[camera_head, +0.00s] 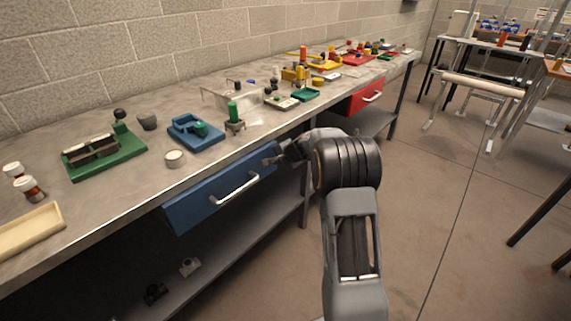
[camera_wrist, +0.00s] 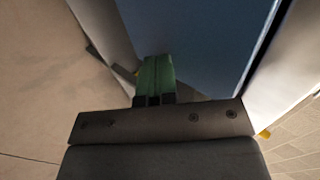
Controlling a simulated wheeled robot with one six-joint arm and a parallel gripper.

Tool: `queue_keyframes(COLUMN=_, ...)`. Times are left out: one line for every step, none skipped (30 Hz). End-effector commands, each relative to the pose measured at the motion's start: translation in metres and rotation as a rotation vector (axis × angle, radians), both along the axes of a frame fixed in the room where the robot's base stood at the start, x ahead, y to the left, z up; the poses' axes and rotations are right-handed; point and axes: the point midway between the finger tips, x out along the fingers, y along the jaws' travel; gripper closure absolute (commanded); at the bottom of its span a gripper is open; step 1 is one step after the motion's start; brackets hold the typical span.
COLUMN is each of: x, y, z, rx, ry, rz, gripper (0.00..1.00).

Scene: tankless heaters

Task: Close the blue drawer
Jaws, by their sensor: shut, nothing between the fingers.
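The blue drawer (camera_head: 205,200) sits under the front edge of the workbench, with a silver bar handle (camera_head: 235,188) on its front. How far it stands out from the bench is hard to tell from the head view. My gripper (camera_head: 270,160) is shut and empty at the right end of the drawer front, just below the bench edge. In the wrist view its green fingers (camera_wrist: 154,78) are together in front of the drawer's blue surface (camera_wrist: 195,45). Whether they touch it I cannot tell.
The workbench (camera_head: 120,205) carries a green fixture (camera_head: 103,153), a blue fixture (camera_head: 193,133) and several small parts. A red drawer (camera_head: 365,97) is farther along the bench. A lower shelf (camera_head: 255,235) lies below. Open floor (camera_head: 440,190) is to the right.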

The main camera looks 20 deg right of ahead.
Motion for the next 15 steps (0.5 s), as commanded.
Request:
queue_keyframes(x=0.003, y=0.003, z=0.000, rx=0.000, ry=0.000, rz=0.000, gripper=1.00)
queue_keyframes(x=0.004, y=0.004, z=0.000, rx=0.001, ry=0.000, rz=0.001, gripper=1.00)
queue_keyframes(x=0.005, y=0.006, z=0.000, rx=0.000, ry=0.000, rz=0.001, gripper=1.00)
queue_keyframes(x=0.006, y=0.007, z=0.000, rx=0.000, ry=0.000, rz=0.003, gripper=1.00)
queue_keyframes(x=0.007, y=0.008, z=0.000, rx=0.000, ry=-0.001, rz=0.004, gripper=1.00)
queue_keyframes(x=0.008, y=0.009, z=0.000, rx=0.000, ry=-0.001, rz=0.005, gripper=1.00)
queue_keyframes(x=0.009, y=0.009, z=0.000, rx=0.000, ry=-0.001, rz=0.005, gripper=1.00)
queue_keyframes(x=0.009, y=0.010, z=0.000, rx=0.000, ry=-0.001, rz=0.005, gripper=1.00)
queue_keyframes(x=0.010, y=0.011, z=0.000, rx=-0.001, ry=-0.002, rz=0.006, gripper=1.00)
queue_keyframes(x=0.010, y=0.012, z=0.001, rx=0.000, ry=-0.002, rz=0.006, gripper=1.00)
queue_keyframes(x=0.010, y=0.013, z=0.001, rx=-0.001, ry=-0.003, rz=0.007, gripper=1.00)
queue_keyframes(x=0.010, y=0.013, z=0.001, rx=0.000, ry=-0.003, rz=0.008, gripper=1.00)
queue_keyframes(x=0.011, y=0.014, z=0.001, rx=0.000, ry=-0.003, rz=0.008, gripper=1.00)
queue_keyframes(x=0.011, y=0.014, z=0.001, rx=0.000, ry=-0.003, rz=0.009, gripper=1.00)
queue_keyframes(x=0.011, y=0.015, z=0.001, rx=0.000, ry=-0.004, rz=0.010, gripper=1.00)
